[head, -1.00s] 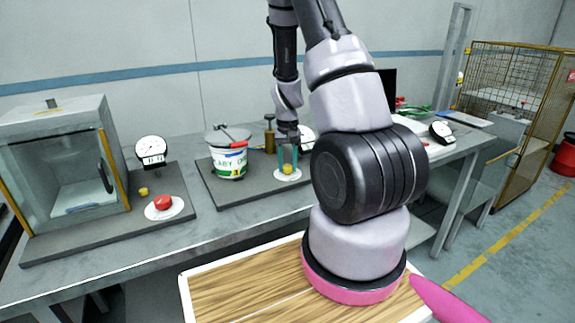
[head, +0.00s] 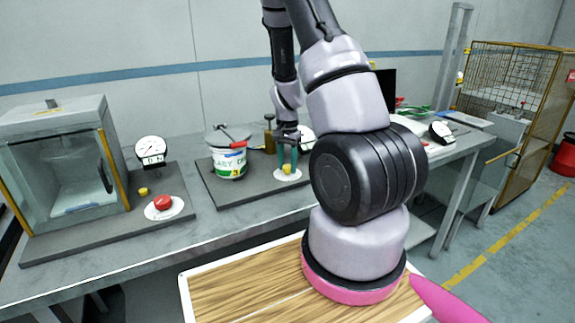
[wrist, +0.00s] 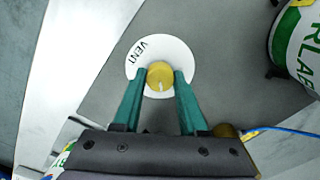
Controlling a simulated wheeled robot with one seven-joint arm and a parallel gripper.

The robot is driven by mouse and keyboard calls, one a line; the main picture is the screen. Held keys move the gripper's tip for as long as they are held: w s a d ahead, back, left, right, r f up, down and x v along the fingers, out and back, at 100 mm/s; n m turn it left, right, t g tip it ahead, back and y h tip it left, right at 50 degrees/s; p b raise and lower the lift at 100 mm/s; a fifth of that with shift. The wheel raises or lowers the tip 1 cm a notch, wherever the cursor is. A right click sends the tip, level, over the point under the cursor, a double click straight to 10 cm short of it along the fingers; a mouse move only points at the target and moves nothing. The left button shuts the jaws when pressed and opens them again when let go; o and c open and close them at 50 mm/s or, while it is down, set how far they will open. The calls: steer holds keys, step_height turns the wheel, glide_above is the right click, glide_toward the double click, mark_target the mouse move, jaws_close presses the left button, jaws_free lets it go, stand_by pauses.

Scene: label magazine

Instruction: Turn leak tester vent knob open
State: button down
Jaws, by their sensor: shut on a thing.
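The leak tester's vent knob (wrist: 160,76) is small, round and yellow, with a pale pointer mark near its lower edge in the wrist view. It sits on a white round plate (wrist: 165,48) lettered "VENT". My gripper (wrist: 160,80) has its two green fingers shut on the knob, one on each side. In the head view the knob (head: 287,169) shows between the fingertips, and the gripper (head: 287,165) points straight down over it. The plate (head: 284,177) lies on the dark tester base.
A white labelled tub (head: 229,165) with a red-handled clamp stands left of the knob on the same dark base (head: 232,197). A brass fitting (head: 269,135) stands behind. Further left are a glass-fronted chamber (head: 60,165), a dial gauge (head: 151,150) and a red button (head: 163,202).

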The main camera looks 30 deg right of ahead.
stand_by(0.3)
steer(key=shift+c, duration=2.2)
jaws_free()
step_height(320, 180, up, 11)
step_height(320, 180, up, 9)
steer(key=n+t+y, duration=0.1)
steer(key=t, duration=0.1)
glide_above(287, 166)
steer(key=s+a, duration=0.2)
steer(key=a, duration=0.2)
steer(key=s+a+r+n+t, duration=0.2)
steer(key=s+a+r, duration=0.2)
steer(key=s+r, duration=0.4)
steer(key=s+a+r+n+t+y, duration=0.1)
steer(key=s+a+r+n+t, duration=0.2)
steer(key=s+r, duration=0.6)
steer(key=shift+s+a+n, duration=0.3)
steer(key=shift+s+a, duration=0.15)
steer(key=shift+a, duration=0.7)
